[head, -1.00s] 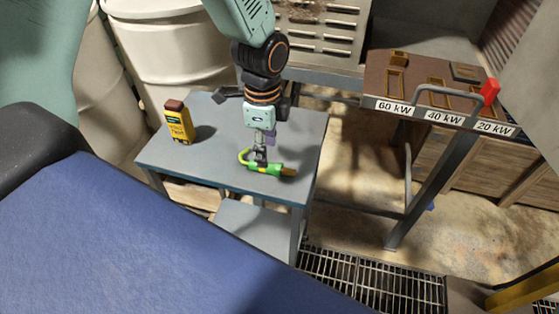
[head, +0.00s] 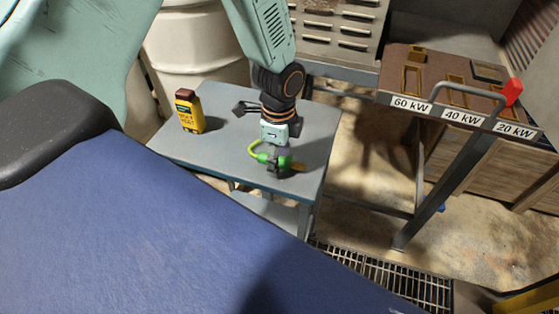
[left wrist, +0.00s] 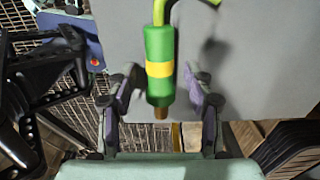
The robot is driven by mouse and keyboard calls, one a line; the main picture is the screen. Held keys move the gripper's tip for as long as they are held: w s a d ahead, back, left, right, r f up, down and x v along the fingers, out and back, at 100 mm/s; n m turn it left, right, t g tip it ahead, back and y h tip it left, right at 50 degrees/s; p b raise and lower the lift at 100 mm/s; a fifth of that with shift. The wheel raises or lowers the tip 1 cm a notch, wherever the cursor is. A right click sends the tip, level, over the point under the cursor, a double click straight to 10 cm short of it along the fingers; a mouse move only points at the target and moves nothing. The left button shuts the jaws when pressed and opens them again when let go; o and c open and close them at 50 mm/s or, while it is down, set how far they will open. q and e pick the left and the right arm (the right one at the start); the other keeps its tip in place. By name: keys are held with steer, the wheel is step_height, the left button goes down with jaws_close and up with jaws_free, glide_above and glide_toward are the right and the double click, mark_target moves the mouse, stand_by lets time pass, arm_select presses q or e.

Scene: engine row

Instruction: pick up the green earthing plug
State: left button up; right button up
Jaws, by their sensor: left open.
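The green earthing plug (head: 262,157) lies on the grey table in the head view, with a brownish tip on the right and a green-yellow cable looping at the left. In the left wrist view the plug (left wrist: 159,50) shows a yellow band and a brass-coloured tip. My left gripper (head: 277,163) is right over the plug and hides part of it. In the left wrist view my left gripper (left wrist: 162,88) is open, with one finger on each side of the plug's tip end. Contact with the plug cannot be told. My right gripper is not in view.
A stand with kW labels (head: 463,118) and a red-ended handle is at the right. A white drum (head: 190,45) stands behind. A floor grating (head: 385,278) lies in front.

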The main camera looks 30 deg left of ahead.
arm_select(q)
steer(key=shift+s+r, duration=0.1)
steer(key=shift+s, duration=0.1)
steer(key=shift+c, duration=0.6)
steer(key=shift+w+d, duration=0.1)
steer(key=shift+w, duration=0.25)
steer(key=c, duration=0.6)
steer(key=shift+s, duration=0.25)
jaws_close()
steer(key=shift+w, duration=0.1)
steer(key=shift+w, duration=0.15)
